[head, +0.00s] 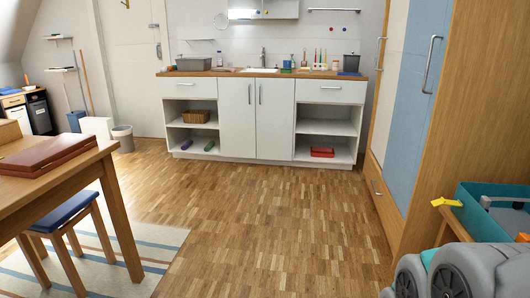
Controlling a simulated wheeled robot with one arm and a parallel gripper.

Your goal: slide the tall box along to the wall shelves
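My gripper is not in view; only grey rounded parts, which look like my arm, show at the bottom right.
A grey waste bin (123,138) stands beside the white thing. A wooden table (60,178) and blue-topped stool (66,212) fill the left front, over a striped rug (150,240). A white counter (257,120) lines the back, a tall wardrobe (455,120) the right. The middle floor is clear.

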